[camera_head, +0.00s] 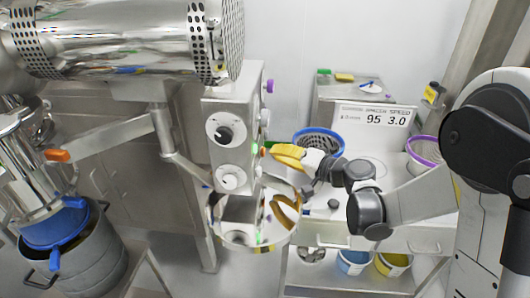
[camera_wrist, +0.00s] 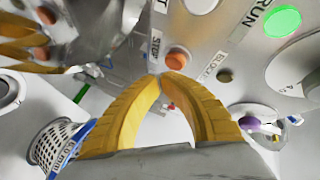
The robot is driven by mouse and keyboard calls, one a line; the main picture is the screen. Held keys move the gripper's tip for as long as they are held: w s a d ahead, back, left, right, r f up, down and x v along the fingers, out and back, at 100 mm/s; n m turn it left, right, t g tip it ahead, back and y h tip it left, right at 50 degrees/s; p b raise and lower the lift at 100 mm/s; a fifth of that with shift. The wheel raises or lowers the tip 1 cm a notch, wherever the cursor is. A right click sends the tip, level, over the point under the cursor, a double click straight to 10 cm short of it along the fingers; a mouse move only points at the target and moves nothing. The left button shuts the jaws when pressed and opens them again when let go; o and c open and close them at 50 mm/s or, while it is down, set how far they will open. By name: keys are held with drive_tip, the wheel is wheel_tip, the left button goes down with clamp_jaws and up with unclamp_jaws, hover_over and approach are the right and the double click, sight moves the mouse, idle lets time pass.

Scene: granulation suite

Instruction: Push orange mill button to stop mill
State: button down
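The orange mill button (camera_wrist: 177,60) sits on the grey panel beside a STOP label in the wrist view. My gripper (camera_wrist: 163,77) has yellow fingers that arch together, tips meeting or nearly so just below the button in the picture. The fingers look shut with nothing between them. Whether the tips touch the button cannot be told. In the head view my gripper (camera_head: 270,151) is at the right side of the steel control box (camera_head: 231,110), which mostly hides the button face.
A lit green button (camera_wrist: 282,21) is beside the RUN label. A small dark button (camera_wrist: 225,75) is right of the orange one. Shiny metal at left reflects the fingers. A blue-rimmed basket (camera_head: 318,140) and a display (camera_head: 374,120) stand behind my arm.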

drive_tip(key=shift+a, duration=0.95)
idle(0.6)
idle(0.4)
drive_tip(key=shift+d+b, duration=0.35)
drive_tip(key=shift+d, duration=0.55)
drive_tip(key=d, duration=0.5)
drive_tip(key=shift+s, duration=0.1)
idle(0.4)
